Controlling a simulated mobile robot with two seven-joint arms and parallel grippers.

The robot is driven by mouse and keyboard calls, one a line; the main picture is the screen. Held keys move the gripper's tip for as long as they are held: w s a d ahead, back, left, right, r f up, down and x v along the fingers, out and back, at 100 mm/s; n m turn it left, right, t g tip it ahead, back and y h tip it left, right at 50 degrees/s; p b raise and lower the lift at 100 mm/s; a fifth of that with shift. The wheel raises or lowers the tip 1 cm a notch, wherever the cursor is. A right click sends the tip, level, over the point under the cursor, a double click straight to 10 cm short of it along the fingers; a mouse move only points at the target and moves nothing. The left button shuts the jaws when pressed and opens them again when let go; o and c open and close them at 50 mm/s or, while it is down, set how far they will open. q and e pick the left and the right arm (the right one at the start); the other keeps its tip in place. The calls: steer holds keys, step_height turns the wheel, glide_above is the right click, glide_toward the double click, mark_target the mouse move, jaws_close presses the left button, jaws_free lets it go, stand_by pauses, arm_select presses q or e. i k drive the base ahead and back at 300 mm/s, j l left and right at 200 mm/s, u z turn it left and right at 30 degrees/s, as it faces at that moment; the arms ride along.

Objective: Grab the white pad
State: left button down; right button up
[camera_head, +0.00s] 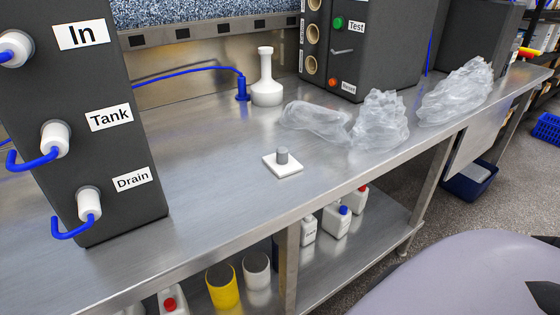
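The white pad (289,170) is a small flat square with a short grey cylindrical knob standing on it. It lies flat on the steel table (215,215), near the middle of the view and a little back from the front edge. Nothing covers it. Neither of my grippers shows in the head view.
Crumpled clear plastic bags (378,122) lie to the pad's right. Behind it stand a white flask (266,85) and a blue tube fitting (242,88). A dark box labelled In, Tank and Drain (95,150) stands at left. The table around the pad is clear.

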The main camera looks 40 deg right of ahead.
mark_target(281, 163)
steer(key=l+z, duration=0.35)
steer(key=l, duration=1.05)
